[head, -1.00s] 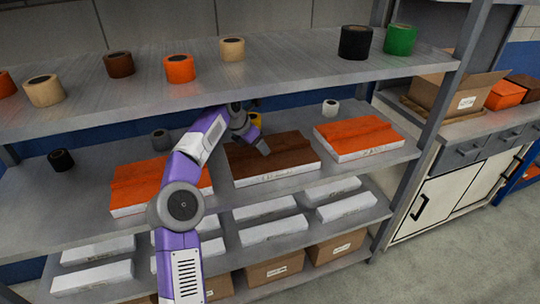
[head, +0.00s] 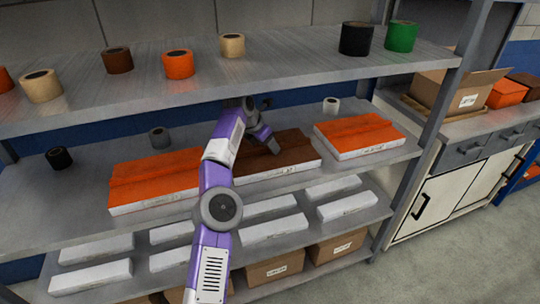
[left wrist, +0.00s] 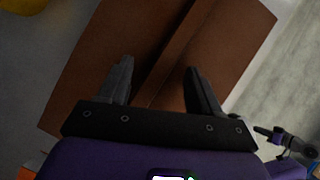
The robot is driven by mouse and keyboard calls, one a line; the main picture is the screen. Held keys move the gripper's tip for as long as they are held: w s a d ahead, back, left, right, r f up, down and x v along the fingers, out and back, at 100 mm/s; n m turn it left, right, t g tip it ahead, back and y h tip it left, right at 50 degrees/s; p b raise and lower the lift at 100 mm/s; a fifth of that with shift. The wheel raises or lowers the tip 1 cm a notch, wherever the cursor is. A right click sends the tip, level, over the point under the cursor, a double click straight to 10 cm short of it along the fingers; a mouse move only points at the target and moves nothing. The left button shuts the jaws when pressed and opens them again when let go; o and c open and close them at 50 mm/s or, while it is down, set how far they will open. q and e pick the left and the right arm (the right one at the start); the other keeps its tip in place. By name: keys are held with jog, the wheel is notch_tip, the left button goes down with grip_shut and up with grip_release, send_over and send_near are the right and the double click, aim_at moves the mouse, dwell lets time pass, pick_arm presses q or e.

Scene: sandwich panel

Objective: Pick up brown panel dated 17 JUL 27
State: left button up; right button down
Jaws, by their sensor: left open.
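The brown panel (head: 300,152) lies on the middle shelf between two orange panels. Its top is brown with a raised ridge, and its front side is white with print too small to read. My left gripper (head: 268,142) is over its top from the back left, and my forearm hides its left part. In the left wrist view the brown panel (left wrist: 165,25) fills the middle, with its ridge running between the open, empty fingers of my left gripper (left wrist: 158,78). Part of what looks like my right arm shows at the lower right there; its jaws are unclear.
Orange panels (head: 150,182) and (head: 355,133) flank the brown one. The upper shelf (head: 280,70) with several rolls overhangs. White boxes fill the lower shelf.

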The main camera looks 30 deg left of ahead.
pick_arm(q)
jog(key=c, duration=1.2)
jog(key=shift+s+f, duration=0.1)
dwell(0.5)
